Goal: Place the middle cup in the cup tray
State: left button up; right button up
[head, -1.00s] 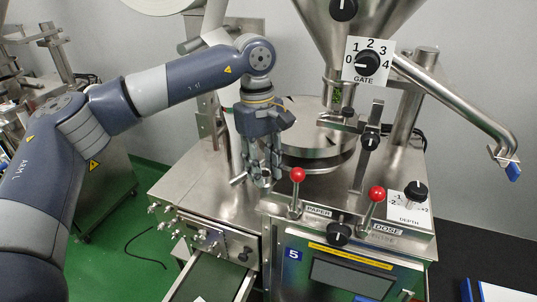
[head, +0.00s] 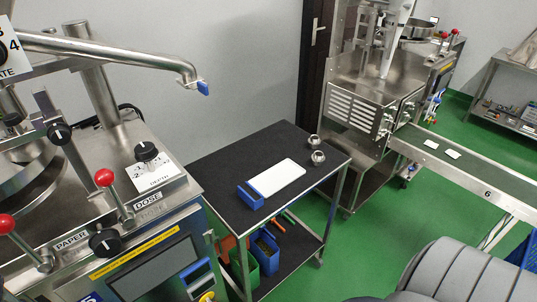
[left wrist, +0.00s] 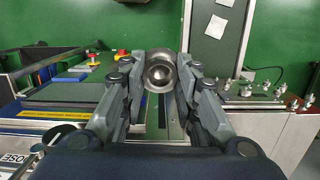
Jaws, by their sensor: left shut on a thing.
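In the left wrist view my left gripper (left wrist: 160,78) is shut on a round steel cup (left wrist: 160,71), held between its fingertips. The fingers cover the cup's sides. In the head view two small steel cups, a far one (head: 314,141) and a near one (head: 318,157), stand apart on the right side of a black cart top (head: 235,155). My left gripper is outside the head view. My right gripper is in neither view.
A white board (head: 276,178) lies beside the blue holder. The machine with red-knobbed levers (head: 105,178) stands left of the cart; its angled pipe (head: 130,47) reaches toward it. Bins (head: 266,252) fill the lower shelf. The cart's back left is bare.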

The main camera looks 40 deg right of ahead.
aim_at(286, 172)
jog(key=z, duration=1.1)
jog(key=i+l+z, duration=0.25)
jog(key=l, duration=0.2)
jog(key=i+l+z, duration=0.2)
jog(key=i+l, duration=0.5)
